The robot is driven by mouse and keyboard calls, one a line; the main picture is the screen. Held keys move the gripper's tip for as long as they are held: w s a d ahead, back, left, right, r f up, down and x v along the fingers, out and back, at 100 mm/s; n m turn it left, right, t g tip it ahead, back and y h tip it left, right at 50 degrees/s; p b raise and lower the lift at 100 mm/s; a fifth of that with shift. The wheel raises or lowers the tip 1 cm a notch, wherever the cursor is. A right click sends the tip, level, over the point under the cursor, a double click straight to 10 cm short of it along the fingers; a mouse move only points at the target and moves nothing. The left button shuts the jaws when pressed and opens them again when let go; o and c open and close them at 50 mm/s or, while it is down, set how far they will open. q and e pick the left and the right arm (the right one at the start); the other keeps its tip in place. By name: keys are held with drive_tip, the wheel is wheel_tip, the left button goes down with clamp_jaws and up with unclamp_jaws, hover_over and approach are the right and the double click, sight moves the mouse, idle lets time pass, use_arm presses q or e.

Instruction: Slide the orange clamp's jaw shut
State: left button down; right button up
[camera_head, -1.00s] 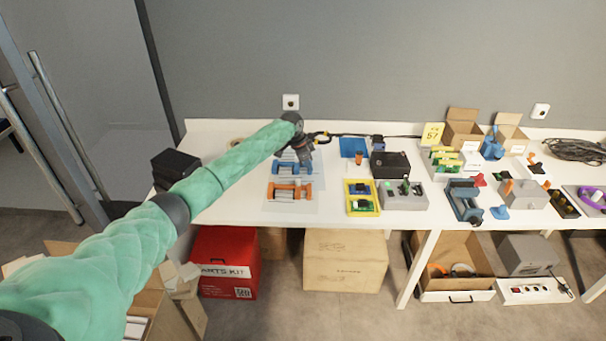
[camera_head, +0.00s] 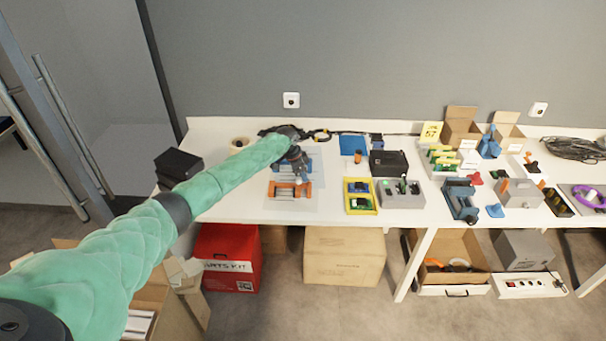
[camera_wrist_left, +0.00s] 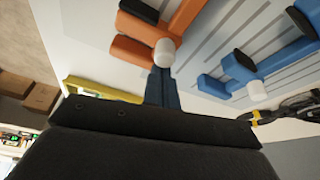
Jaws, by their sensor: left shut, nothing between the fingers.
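The orange clamp (camera_head: 288,190) lies on a pale sheet on the table. In the left wrist view the orange clamp (camera_wrist_left: 135,50) shows at the upper left, with dark pads and a white round end. My left gripper (camera_head: 303,178) is shut and empty, pointing down just behind the orange clamp. In the left wrist view the fingertips of my left gripper (camera_wrist_left: 163,75) are close beside the white end; I cannot tell whether they touch. A blue clamp (camera_wrist_left: 238,68) lies to the right there; in the head view my arm partly covers it. My right gripper is not in view.
A yellow tray (camera_head: 375,209) and a grey box (camera_head: 401,198) stand right of the clamps. A blue vise (camera_head: 460,205) stands farther right. A tape roll (camera_head: 240,143) and a dark cable lie behind. The table's front edge is close to the orange clamp.

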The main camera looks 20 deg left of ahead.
use_arm(q)
drive_tip(key=shift+a, duration=0.1)
